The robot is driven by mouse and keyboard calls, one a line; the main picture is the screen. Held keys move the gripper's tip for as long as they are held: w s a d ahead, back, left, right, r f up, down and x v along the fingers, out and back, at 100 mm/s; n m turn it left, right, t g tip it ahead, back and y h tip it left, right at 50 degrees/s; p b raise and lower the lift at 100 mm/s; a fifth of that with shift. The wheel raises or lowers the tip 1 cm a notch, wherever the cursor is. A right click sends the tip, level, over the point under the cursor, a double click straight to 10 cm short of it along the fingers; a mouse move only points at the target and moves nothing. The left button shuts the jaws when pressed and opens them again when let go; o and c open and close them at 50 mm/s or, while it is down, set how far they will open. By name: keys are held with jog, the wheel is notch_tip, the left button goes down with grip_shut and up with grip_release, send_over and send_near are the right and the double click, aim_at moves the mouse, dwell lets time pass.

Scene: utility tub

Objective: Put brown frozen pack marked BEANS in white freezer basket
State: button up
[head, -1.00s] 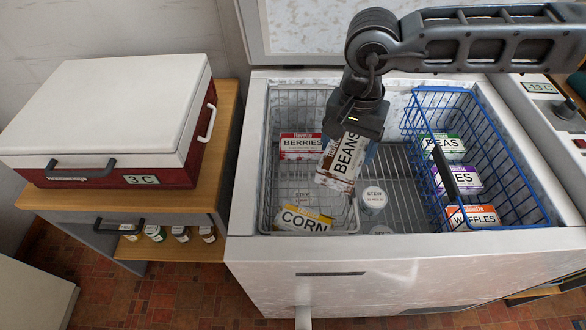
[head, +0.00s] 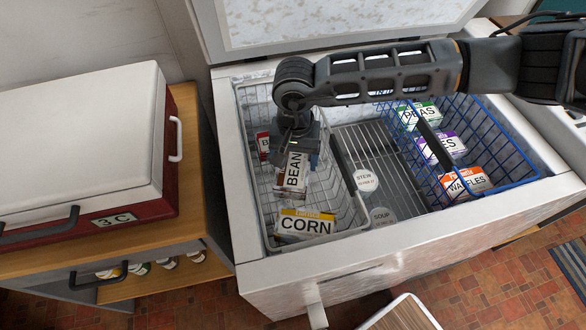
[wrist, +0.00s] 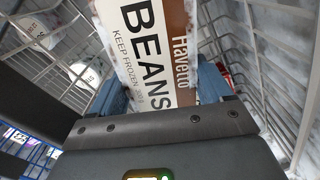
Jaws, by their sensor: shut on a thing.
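My gripper (head: 297,150) is shut on the brown and white frozen pack marked BEANS (head: 293,174). The pack also fills the top middle of the wrist view (wrist: 150,50), between the blue-grey fingers. In the head view the pack hangs upright over or inside the white freezer basket (head: 350,232), at the left of the open freezer. I cannot tell whether the pack touches the basket floor. A yellow and white CORN pack (head: 303,224) lies in the basket in front of it. A red-marked pack (head: 262,146) is in the basket behind, partly hidden by my gripper.
Two round white tubs, STEW (head: 366,180) and SOUP (head: 382,217), stand right of the white basket. A blue wire basket (head: 515,185) at the right holds PEAS (head: 420,115), a purple pack (head: 442,148) and WAFFLES (head: 466,184). The freezer's front rim (head: 420,236) borders the opening.

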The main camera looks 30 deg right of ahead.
aim_at(295, 157)
jog(key=shift+f, duration=2.35)
jog(key=shift+f, duration=0.1)
jog(key=shift+f, duration=0.1)
jog(key=o, duration=1.2)
notch_tip(295, 157, up, 12)
jog(key=shift+r, duration=0.2)
